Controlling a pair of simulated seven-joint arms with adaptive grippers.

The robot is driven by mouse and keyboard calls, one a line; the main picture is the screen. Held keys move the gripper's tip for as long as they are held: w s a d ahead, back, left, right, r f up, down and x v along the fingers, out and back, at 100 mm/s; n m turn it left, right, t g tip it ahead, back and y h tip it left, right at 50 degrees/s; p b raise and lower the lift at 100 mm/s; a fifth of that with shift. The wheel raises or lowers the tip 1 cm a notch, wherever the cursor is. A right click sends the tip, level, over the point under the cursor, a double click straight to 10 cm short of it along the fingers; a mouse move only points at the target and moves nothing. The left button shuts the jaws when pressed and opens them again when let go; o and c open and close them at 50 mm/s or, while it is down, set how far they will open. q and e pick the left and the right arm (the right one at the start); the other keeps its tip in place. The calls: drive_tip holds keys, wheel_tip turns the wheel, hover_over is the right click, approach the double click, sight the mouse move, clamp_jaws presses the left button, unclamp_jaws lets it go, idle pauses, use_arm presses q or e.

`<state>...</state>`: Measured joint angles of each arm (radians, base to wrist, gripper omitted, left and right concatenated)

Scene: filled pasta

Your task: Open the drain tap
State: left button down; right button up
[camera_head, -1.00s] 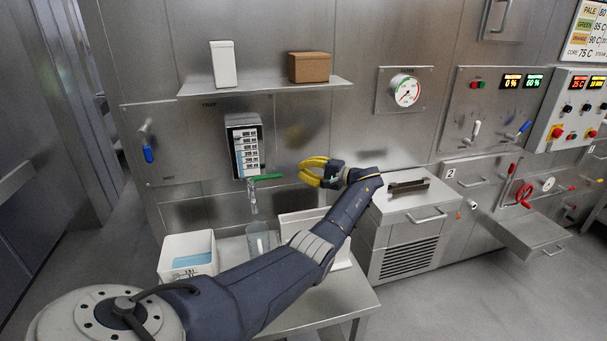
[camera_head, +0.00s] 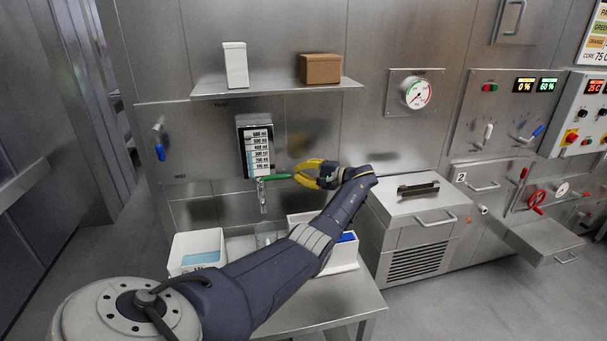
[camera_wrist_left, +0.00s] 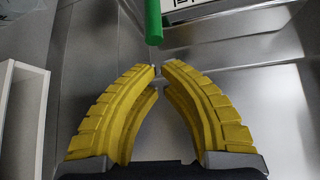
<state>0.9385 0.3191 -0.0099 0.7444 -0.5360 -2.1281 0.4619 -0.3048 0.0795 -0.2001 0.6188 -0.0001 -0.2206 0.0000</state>
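The drain tap (camera_head: 263,196) is a metal spout on the wall below the level gauge. Its green lever handle (camera_head: 277,177) points right, roughly level. My left gripper (camera_head: 296,172) has yellow fingers and is beside the free end of this handle. In the left wrist view the fingertips (camera_wrist_left: 160,72) almost meet, with nothing clearly held between them. The green handle's end (camera_wrist_left: 153,25) shows just beyond the tips there; whether they touch it I cannot tell. My right gripper is not in view.
The level gauge (camera_head: 257,150) hangs above the tap. A clear container (camera_head: 266,236) stands below, partly hidden by my arm. White bins (camera_head: 180,268) stand on the steel table (camera_head: 330,297). A shelf (camera_head: 280,88) overhangs, and a steel cabinet (camera_head: 400,205) stands at right.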

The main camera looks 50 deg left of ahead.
sight(283, 170)
use_arm(q)
drive_tip(key=x, duration=0.6)
drive_tip(key=shift+s+a, duration=0.1)
drive_tip(key=shift+a, duration=0.2)
drive_tip(key=shift+s+d+r, duration=0.15)
drive_tip(key=shift+s+d, duration=0.15)
drive_tip(key=shift+d, duration=0.3)
drive_tip(key=shift+s+d+r, duration=0.1)
drive_tip(key=shift+s+d, duration=0.2)
drive_tip(key=shift+d, duration=0.35)
drive_tip(key=shift+s+d+r, duration=0.15)
drive_tip(key=shift+s+d, duration=0.15)
drive_tip(key=shift+d, duration=0.3)
drive_tip(key=shift+d, duration=0.1)
